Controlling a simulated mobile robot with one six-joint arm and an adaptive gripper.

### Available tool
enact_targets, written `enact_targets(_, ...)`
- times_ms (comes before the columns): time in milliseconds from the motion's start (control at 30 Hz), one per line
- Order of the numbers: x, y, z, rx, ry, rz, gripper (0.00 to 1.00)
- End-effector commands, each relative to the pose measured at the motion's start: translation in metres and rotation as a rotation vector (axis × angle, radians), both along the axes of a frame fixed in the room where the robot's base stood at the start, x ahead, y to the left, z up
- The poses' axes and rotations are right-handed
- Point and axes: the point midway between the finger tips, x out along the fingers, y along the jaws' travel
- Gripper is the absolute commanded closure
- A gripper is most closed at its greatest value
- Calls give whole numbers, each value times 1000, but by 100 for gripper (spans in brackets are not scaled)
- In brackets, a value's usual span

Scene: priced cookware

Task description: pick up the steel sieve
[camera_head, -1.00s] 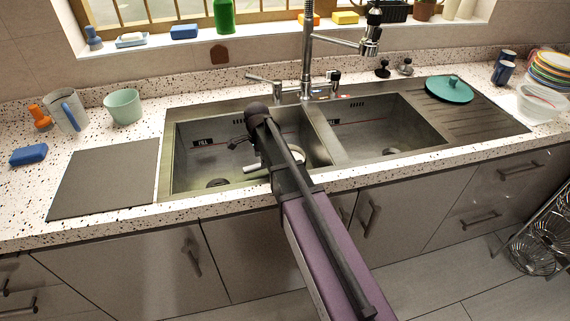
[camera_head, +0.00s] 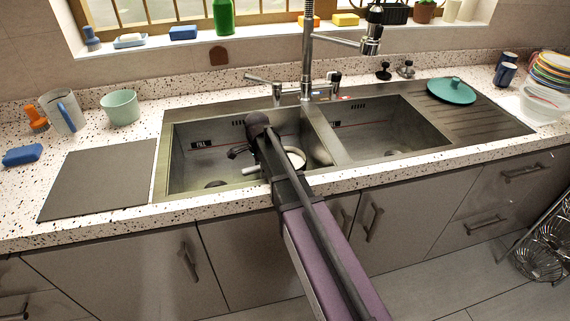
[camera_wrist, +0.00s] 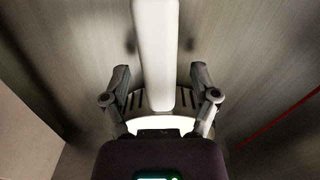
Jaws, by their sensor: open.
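What looks like the steel sieve lies in the left sink basin (camera_head: 185,165). Its pale round part (camera_head: 296,158) shows to the right of my arm, and a pale handle (camera_head: 250,171) sticks out to the left; my arm hides the middle. My gripper (camera_head: 238,152) is inside the basin, just above the handle. In the wrist view the pale handle (camera_wrist: 155,35) runs up between the two open fingers of my gripper (camera_wrist: 160,73), with a gap on each side. Mesh cannot be made out.
A tall faucet (camera_head: 306,60) stands behind the basins, and the divider is right of my arm. The right basin (camera_head: 380,135) looks empty. A teal lid (camera_head: 451,91) lies on the drainboard. A grey board (camera_head: 100,180), a pitcher (camera_head: 62,112) and a mint cup (camera_head: 121,107) are at left.

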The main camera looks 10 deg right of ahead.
Motion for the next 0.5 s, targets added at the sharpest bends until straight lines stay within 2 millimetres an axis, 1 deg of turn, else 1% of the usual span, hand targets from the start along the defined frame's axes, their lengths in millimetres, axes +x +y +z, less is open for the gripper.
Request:
enact_targets(167, 0, 0, 0, 0, 0, 0, 23)
enact_targets(200, 0, 0, 0, 0, 0, 0, 35)
enact_targets(267, 0, 0, 0, 0, 0, 0, 53)
enact_targets(300, 0, 0, 0, 0, 0, 0, 64)
enact_targets(367, 0, 0, 0, 0, 0, 0, 82)
enact_targets(400, 0, 0, 0, 0, 0, 0, 94)
enact_targets(433, 0, 0, 0, 0, 0, 0, 100)
enact_targets(500, 0, 0, 0, 0, 0, 0, 100)
